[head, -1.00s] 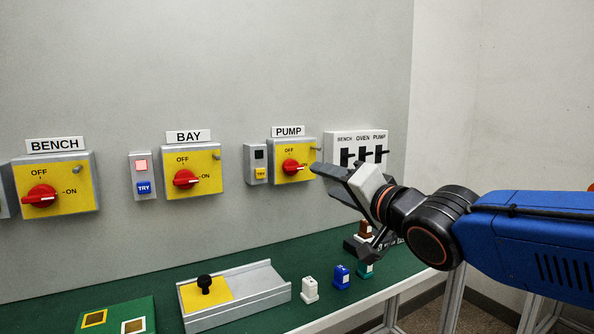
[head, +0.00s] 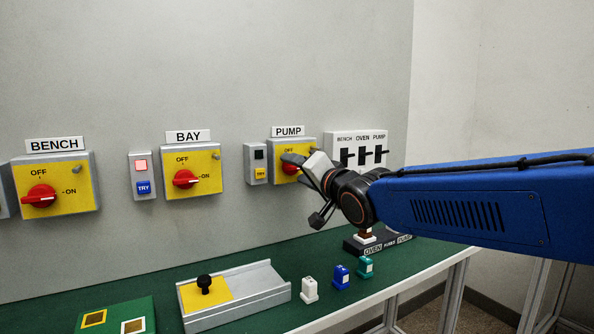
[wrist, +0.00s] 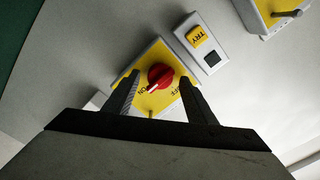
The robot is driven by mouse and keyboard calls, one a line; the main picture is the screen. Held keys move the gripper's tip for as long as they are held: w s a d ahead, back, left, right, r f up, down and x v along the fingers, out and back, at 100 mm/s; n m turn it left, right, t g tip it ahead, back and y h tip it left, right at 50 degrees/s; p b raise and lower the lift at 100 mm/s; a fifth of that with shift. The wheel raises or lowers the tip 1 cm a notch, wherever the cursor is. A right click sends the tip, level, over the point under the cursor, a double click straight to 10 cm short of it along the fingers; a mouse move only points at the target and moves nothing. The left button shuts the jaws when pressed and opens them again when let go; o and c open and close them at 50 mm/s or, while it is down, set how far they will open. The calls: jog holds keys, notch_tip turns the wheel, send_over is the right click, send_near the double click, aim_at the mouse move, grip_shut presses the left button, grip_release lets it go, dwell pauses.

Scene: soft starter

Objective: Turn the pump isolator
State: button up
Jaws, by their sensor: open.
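The pump isolator (head: 279,158) is a grey box with a yellow face under the PUMP label, partly hidden by my gripper in the head view. Its red knob (wrist: 160,76) shows in the wrist view, with its white-marked end toward the ON lettering. My gripper (wrist: 160,92) is open. In the wrist view its two dark fingers stand one on each side of the knob, with gaps to it. I cannot tell whether the fingertips are level with the knob. In the head view my gripper (head: 288,161) is in front of the isolator's right part.
A small box with a yellow TRY button (head: 260,173) is close to the isolator's left. A panel with black levers (head: 361,154) is at its right. BAY (head: 186,179) and BENCH (head: 41,195) isolators are farther left. A green bench (head: 230,255) holds small coloured pieces below.

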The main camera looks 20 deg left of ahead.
jog(key=shift+w+a, duration=0.15)
jog(key=shift+a, duration=0.05)
jog(key=c, duration=1.1)
jog(key=shift+o, duration=0.3)
